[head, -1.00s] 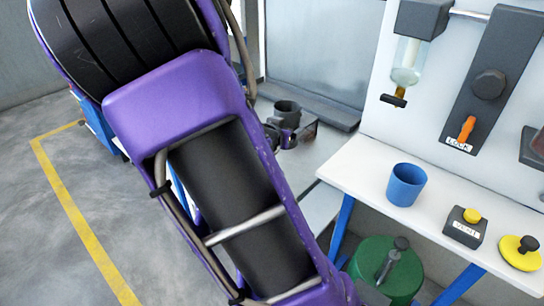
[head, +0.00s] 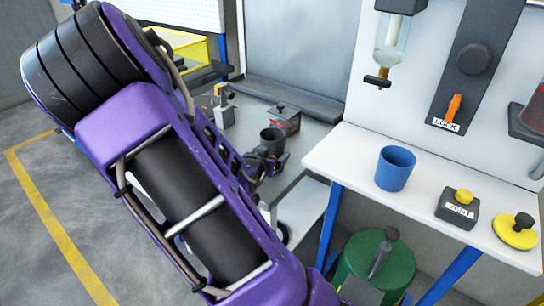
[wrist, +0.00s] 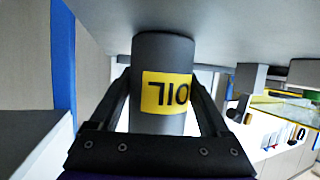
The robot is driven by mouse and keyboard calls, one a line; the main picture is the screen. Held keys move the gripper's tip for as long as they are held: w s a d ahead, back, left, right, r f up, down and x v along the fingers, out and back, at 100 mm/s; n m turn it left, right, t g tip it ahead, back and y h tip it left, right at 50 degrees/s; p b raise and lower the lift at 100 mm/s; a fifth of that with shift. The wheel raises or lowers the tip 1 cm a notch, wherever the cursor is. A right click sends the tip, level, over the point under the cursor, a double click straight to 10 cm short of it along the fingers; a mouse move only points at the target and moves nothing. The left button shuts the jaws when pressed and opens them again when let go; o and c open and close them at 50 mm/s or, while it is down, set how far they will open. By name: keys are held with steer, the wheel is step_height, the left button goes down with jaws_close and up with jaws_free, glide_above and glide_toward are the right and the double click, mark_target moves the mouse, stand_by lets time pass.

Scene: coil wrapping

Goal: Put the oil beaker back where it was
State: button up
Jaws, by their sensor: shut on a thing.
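The oil beaker (head: 272,138) is a dark grey cup, seen near the middle of the head view, above a light grey surface. In the wrist view the beaker (wrist: 165,52) fills the space between the fingers, and its yellow OIL label appears upside down. My gripper (wrist: 162,92) is shut on the beaker, one finger on each side. In the head view my gripper (head: 268,160) is small and partly hidden behind my purple arm. I cannot tell the beaker's exact height above the surface.
A white bench (head: 345,155) at right carries a blue cup (head: 396,168), a VENT button box (head: 458,208) and a yellow disc (head: 514,234). A green drum (head: 370,262) stands below. A red and dark box (head: 285,119) and a white bottle (head: 223,112) stand behind the beaker.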

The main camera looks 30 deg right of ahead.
steer(key=shift+f, duration=0.1)
steer(key=o, duration=1.5)
